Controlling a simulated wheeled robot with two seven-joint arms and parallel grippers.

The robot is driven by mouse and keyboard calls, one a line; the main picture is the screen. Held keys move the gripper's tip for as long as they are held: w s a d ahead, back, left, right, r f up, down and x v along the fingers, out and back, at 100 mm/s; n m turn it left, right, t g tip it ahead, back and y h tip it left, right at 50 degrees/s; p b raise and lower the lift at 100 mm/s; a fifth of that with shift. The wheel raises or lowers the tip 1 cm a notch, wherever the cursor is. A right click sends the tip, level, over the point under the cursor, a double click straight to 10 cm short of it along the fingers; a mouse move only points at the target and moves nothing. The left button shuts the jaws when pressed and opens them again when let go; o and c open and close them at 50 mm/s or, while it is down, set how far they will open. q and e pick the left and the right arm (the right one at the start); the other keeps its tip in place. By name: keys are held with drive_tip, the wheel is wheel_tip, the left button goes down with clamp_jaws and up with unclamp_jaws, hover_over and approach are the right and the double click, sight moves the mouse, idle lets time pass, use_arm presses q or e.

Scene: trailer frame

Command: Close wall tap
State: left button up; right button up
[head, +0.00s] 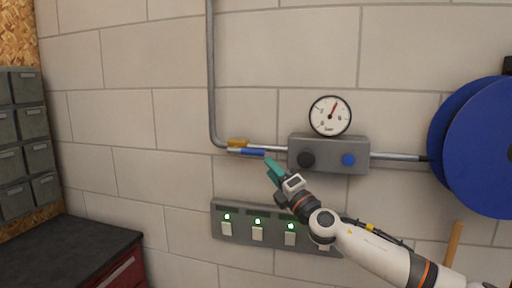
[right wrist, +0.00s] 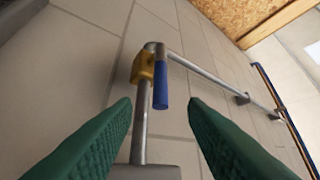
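The wall tap has a brass body (head: 237,143) on a metal pipe and a blue lever handle (head: 252,153). The lever lies alongside the pipe, pointing right in the head view. In the right wrist view, the brass body (right wrist: 143,67) and blue lever (right wrist: 160,85) show ahead, with the lever's free end lined up between the fingertips. My right gripper (head: 271,164), with green fingers, is just right of and below the lever's end. It is open and empty in the right wrist view (right wrist: 160,112). My left gripper is not in view.
A grey box (head: 330,142) with a black and a blue knob joins the pipe, under a round gauge (head: 330,115). A switch panel (head: 245,211) with green lights is below. A blue reel (head: 480,150) hangs right. A dark-topped cabinet (head: 70,250) and grey bins (head: 22,140) stand left.

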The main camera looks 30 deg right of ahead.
sight(259, 155)
drive_tip(key=p+x, duration=0.3)
drive_tip(key=x, duration=0.4)
drive_tip(key=shift+w+r, duration=0.4)
drive_tip(key=shift+w, duration=0.5)
clamp_jaws()
